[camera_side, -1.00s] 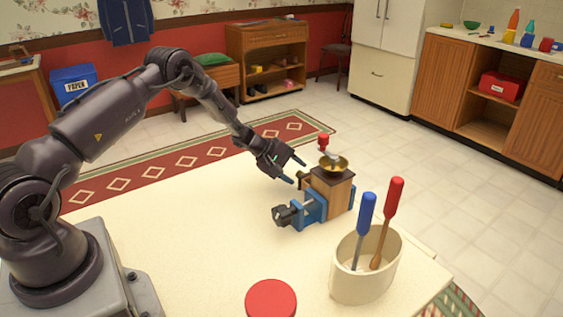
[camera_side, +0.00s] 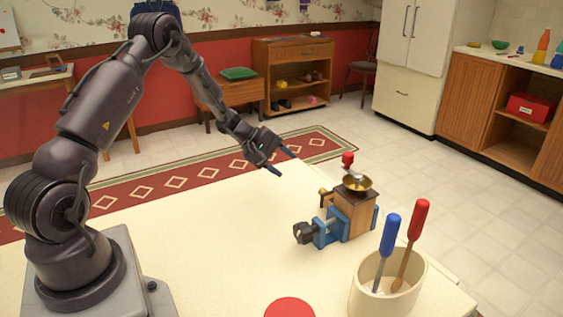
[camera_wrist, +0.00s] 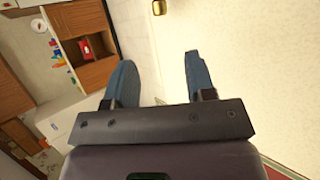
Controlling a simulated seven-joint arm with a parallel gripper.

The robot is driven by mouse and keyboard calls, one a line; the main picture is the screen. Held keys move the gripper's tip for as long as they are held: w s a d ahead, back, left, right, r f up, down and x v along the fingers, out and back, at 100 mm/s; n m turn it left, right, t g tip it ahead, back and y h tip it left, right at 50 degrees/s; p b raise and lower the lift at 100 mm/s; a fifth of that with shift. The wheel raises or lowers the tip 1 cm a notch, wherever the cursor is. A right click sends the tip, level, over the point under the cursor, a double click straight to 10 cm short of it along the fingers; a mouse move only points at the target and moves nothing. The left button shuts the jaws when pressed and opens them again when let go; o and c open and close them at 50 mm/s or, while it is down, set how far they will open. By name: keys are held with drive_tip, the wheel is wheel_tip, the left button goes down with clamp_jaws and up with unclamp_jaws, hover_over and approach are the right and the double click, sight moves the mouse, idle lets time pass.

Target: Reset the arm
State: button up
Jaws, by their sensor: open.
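My gripper (camera_side: 283,162) is open and empty, above the far part of the cream table (camera_side: 190,240) in the side view. It is up and to the left of the wooden grinder (camera_side: 352,212), clear of it. The grinder has a brass bowl, a red-knobbed crank and a blue clamp (camera_side: 326,232) around its body. In the wrist view my gripper (camera_wrist: 160,80) shows two blue fingers spread apart with nothing between them. A small brass-coloured piece (camera_wrist: 159,7) shows at the top edge there; I cannot tell which part it is.
A cream pot (camera_side: 385,285) at the table's front right holds a blue-handled and a red-handled tool. A red round lid (camera_side: 290,308) is at the bottom edge. The table's middle and left are clear. A patterned rug (camera_side: 180,180) lies beyond.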

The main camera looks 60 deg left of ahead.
drive_tip(key=s+d+r+m+g+y, duration=0.1)
drive_tip(key=s+d+r+m+y, duration=0.1)
drive_tip(key=s+d+r+m, duration=0.6)
drive_tip(key=s+d+r+m+g+y, duration=0.1)
drive_tip(key=s+d+r+m, duration=0.7)
drive_tip(key=s, duration=1.1)
drive_tip(key=shift+d+r+g+y, duration=0.4)
drive_tip(key=shift+d+r+y, duration=0.5)
drive_tip(key=shift+d+r, duration=2.05)
drive_tip(key=shift+a+r, duration=0.9)
